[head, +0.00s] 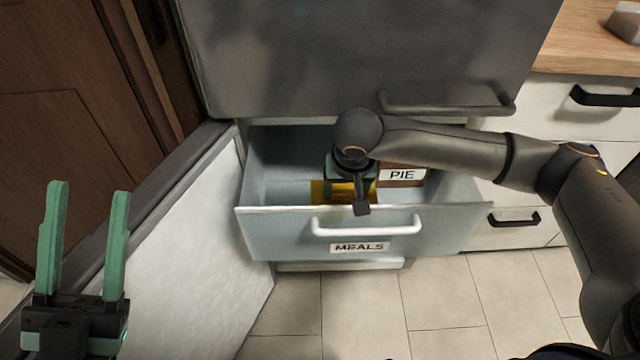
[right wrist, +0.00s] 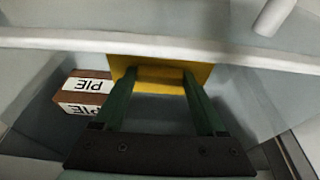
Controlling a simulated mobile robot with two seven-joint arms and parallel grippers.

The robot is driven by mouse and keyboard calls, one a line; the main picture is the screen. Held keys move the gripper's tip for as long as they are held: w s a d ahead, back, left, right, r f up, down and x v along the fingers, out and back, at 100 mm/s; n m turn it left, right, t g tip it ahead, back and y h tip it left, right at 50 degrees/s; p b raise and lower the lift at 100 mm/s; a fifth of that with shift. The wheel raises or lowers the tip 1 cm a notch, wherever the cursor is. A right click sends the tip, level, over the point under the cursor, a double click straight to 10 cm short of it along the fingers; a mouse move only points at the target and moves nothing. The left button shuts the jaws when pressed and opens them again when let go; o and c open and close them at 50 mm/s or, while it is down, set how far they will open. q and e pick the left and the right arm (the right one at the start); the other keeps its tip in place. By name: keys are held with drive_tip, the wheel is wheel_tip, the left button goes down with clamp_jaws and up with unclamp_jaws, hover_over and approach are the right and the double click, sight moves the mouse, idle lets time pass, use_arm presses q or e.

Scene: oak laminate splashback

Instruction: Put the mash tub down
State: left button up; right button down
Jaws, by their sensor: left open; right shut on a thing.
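The mash tub looks like a yellow block (head: 328,191), low inside the open drawer labelled MEALS (head: 270,232). My right gripper (head: 348,185) reaches down into the drawer and is shut on the tub. In the right wrist view the yellow tub (right wrist: 160,78) sits between the green fingers of the right gripper (right wrist: 157,90), near the drawer's front wall. I cannot tell whether the tub touches the drawer floor. My left gripper (head: 82,245) is open and empty at the left, outside the drawer.
A brown box labelled PIE (head: 402,175) lies in the drawer beside the tub; it also shows in the right wrist view (right wrist: 85,95). The open white door (head: 205,250) stands left of the drawer. A dark grey upper panel with a handle (head: 445,105) is above.

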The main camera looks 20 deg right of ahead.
sight(319, 181)
wheel_tip(319, 181, down, 3)
drive_tip(key=shift+r, duration=0.15)
drive_tip(key=w, duration=0.1)
drive_tip(key=w+a, duration=0.1)
drive_tip(key=w+b, duration=0.1)
drive_tip(key=shift+w+a, duration=0.15)
drive_tip(key=shift+a, duration=0.1)
drive_tip(key=w, duration=0.1)
drive_tip(key=w+a+f+b, duration=0.1)
drive_tip(key=w, duration=0.2)
drive_tip(key=shift+a+f, duration=0.2)
drive_tip(key=shift+a, duration=0.15)
unclamp_jaws()
drive_tip(key=shift+f, duration=0.15)
